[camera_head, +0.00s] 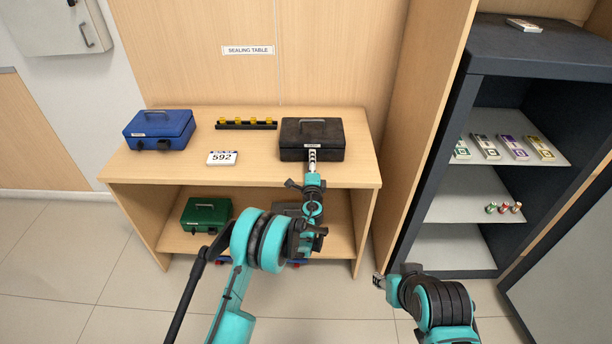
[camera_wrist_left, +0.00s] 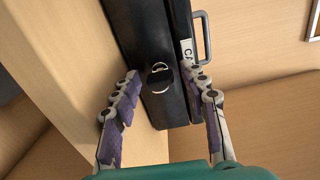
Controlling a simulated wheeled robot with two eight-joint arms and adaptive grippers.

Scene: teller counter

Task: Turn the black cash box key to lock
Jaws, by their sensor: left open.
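The black cash box (camera_head: 318,135) stands shut on the right part of the sealing table, its handle on the lid. In the left wrist view the box (camera_wrist_left: 145,35) shows its front face with a round silver lock and key (camera_wrist_left: 160,78). My left gripper (camera_head: 312,155) is in front of the box; in the left wrist view its two fingers (camera_wrist_left: 162,76) are open, one on each side of the key, with gaps visible between them and it. In the head view the gripper hides the key. My right gripper (camera_head: 379,281) is low, right of the table, away from the box; its finger opening is too small to judge.
On the table (camera_head: 265,170) are a blue cash box (camera_head: 160,130), a 592 card (camera_head: 222,158) and a black rack with yellow pieces (camera_head: 246,124). A green box (camera_head: 206,214) is on the lower shelf. A dark shelf cabinet (camera_head: 470,200) stands to the right.

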